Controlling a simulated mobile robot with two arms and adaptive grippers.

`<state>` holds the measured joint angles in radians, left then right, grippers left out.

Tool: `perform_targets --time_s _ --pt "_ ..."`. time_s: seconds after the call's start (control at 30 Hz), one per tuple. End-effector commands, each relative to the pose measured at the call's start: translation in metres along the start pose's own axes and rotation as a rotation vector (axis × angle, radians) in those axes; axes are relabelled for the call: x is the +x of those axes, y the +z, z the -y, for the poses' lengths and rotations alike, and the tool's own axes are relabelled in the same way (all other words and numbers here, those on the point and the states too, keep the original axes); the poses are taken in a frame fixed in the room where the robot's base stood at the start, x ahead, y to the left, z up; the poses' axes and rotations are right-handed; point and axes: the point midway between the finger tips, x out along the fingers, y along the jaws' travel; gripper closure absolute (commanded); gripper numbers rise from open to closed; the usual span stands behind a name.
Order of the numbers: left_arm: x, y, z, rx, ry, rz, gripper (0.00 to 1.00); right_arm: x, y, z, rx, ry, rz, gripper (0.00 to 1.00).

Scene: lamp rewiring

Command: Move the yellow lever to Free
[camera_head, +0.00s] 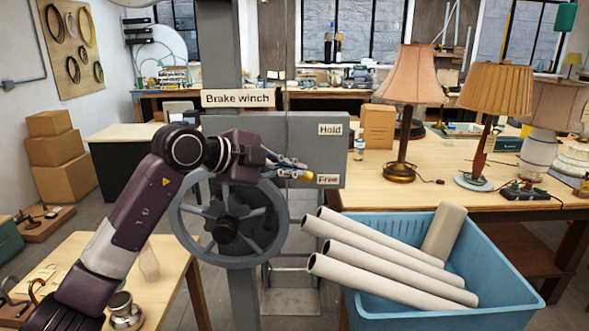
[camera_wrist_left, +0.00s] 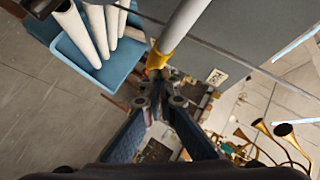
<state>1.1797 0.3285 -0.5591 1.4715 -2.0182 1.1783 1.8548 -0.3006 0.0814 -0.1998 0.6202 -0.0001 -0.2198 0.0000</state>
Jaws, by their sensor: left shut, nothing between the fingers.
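The brake winch is a grey box (camera_head: 322,155) with a Hold label (camera_head: 330,130) above a Free label (camera_head: 328,179) on its front. The lever's yellow end (camera_head: 303,176) shows just left of the Free label, about level with it. In the wrist view the yellow end (camera_wrist_left: 157,57) caps a pale rod. My left gripper (camera_head: 299,166) is shut and empty, with its fingertips beside the yellow end. In the wrist view its fingertips (camera_wrist_left: 160,77) are right by the yellow end; I cannot tell if they touch. My arm and gripper hide part of the lever. My right gripper is out of view.
A grey handwheel (camera_head: 181,222) is below my left gripper. A blue bin (camera_head: 440,311) with several pale tubes (camera_head: 380,258) stands at the lower right. A table with lamps (camera_head: 408,92) is behind it. A small wooden table (camera_head: 175,265) is at the lower left.

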Motion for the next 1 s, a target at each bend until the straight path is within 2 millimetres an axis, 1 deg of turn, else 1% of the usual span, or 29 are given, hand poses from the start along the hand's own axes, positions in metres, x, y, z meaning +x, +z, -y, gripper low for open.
perform_targets --time_s 0.57,1.0 --pt "0.000 0.000 0.000 0.000 -0.001 0.000 1.00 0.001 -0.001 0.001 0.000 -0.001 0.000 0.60" --pt "-0.007 -0.006 0.013 0.000 -0.001 0.000 1.00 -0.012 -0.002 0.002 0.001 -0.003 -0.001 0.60"
